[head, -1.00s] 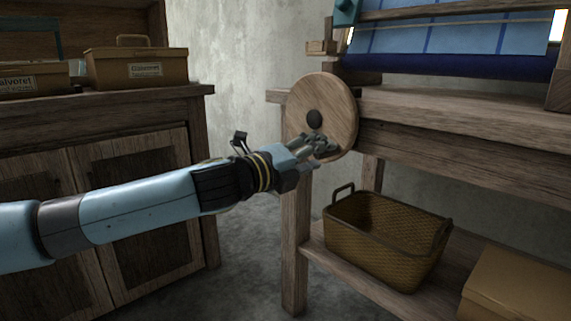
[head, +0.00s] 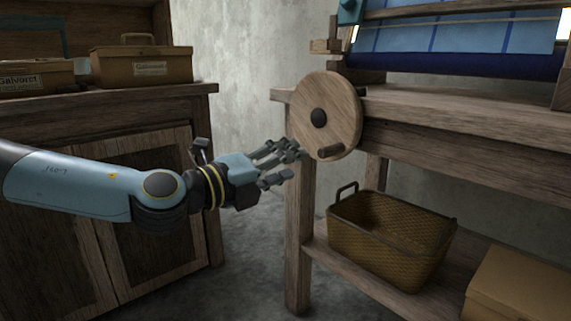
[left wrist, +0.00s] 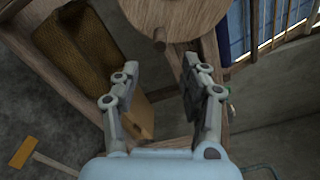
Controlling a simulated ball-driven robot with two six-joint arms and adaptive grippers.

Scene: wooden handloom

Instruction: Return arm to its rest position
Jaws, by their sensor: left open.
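My left arm comes in from the left in the head view. Its gripper (head: 284,164) is open and empty, a little left of the round wooden wheel (head: 338,106) on the loom's side. A gap shows between the fingertips and the wheel's handle peg (head: 330,151), which sticks out near the wheel's lower edge. In the left wrist view the two fingers (left wrist: 160,82) stand apart with nothing between them, and the wheel (left wrist: 176,12) shows at the top. My right gripper is in neither view.
The loom frame (head: 450,109) stands at right with blue cloth (head: 455,38). A wicker basket (head: 385,255) and a box (head: 520,287) sit on its lower shelf. A wooden cabinet (head: 150,170) with labelled boxes (head: 142,66) is at left. Open floor lies between them.

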